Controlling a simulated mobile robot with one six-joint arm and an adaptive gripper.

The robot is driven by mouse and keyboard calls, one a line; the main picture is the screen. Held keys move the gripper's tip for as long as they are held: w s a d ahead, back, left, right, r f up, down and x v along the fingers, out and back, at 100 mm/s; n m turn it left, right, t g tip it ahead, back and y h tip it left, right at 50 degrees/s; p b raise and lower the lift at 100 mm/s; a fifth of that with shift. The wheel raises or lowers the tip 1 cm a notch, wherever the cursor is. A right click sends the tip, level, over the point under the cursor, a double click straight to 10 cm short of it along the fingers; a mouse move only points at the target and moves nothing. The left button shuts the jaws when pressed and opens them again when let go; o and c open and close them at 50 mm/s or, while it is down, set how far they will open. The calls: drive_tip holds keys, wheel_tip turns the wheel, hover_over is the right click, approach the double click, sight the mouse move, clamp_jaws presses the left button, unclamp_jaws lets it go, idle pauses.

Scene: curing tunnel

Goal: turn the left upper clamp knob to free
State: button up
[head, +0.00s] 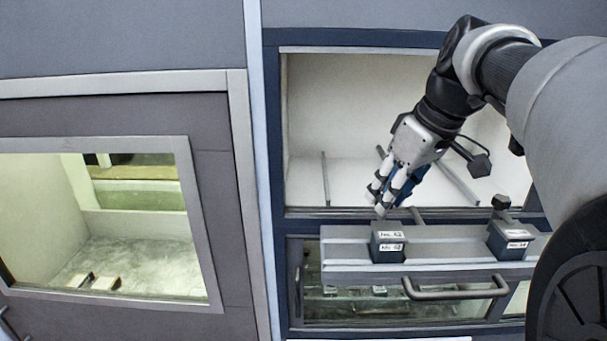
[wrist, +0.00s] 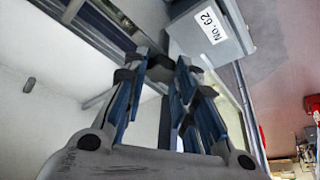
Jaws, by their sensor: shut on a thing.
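The left clamp block (head: 388,246), dark with white labels, sits on the grey rail below the upper opening. Its label reading No. 62 shows in the wrist view on the grey block (wrist: 185,30). My gripper (head: 381,203) reaches down from the upper right, its fingertips just above this block. In the wrist view my gripper (wrist: 162,72) has its blue-sided fingers closed around a small dark knob (wrist: 163,60), the left upper clamp knob. The fingers hide most of the knob, and its turn angle cannot be told.
A second clamp block (head: 507,243) with a dark knob (head: 502,202) stands to the right on the same rail (head: 450,250). A bar handle (head: 455,291) juts out below. The white chamber (head: 345,110) behind is largely empty. A lit window (head: 130,230) is at left.

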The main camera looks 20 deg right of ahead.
drive_tip(key=o, duration=1.1)
drive_tip(key=shift+c, duration=0.2)
drive_tip(key=shift+r, duration=0.15)
drive_tip(key=v, duration=1.1)
drive_tip(key=shift+s+r, duration=0.25)
drive_tip(key=shift+r, duration=0.05)
drive_tip(key=shift+d, duration=0.1)
